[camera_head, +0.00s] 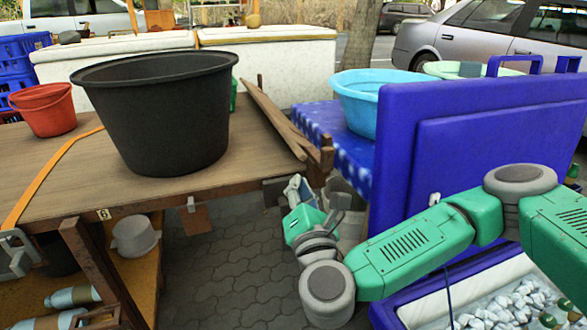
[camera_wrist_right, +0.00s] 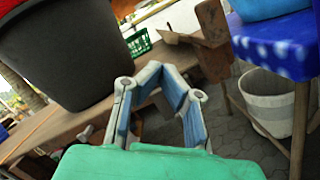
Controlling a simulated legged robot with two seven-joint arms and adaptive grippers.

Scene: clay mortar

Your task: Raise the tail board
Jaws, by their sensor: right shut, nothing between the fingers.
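A long narrow wooden board (camera_head: 272,118) runs along the right end of the brown wooden table (camera_head: 60,175); I cannot tell whether it is the tail board. A wooden post end (camera_head: 326,156) stands at its near end, and this post also shows in the right wrist view (camera_wrist_right: 213,40). My right gripper (camera_head: 292,184) is beside the table's right corner, below the post, shut and empty. Its fingers (camera_wrist_right: 160,70) meet in the right wrist view, in front of the table edge. A grey part of my left gripper (camera_head: 15,255) shows at the left edge; its fingers are unclear.
A large black tub (camera_head: 155,115) and a red bucket (camera_head: 45,108) stand on the table. A blue cooler lid (camera_head: 480,140) stands upright at right, above an ice-filled box (camera_head: 515,300). A light-blue basin (camera_head: 365,95) sits on a blue-covered table. Paving (camera_head: 225,265) is open between.

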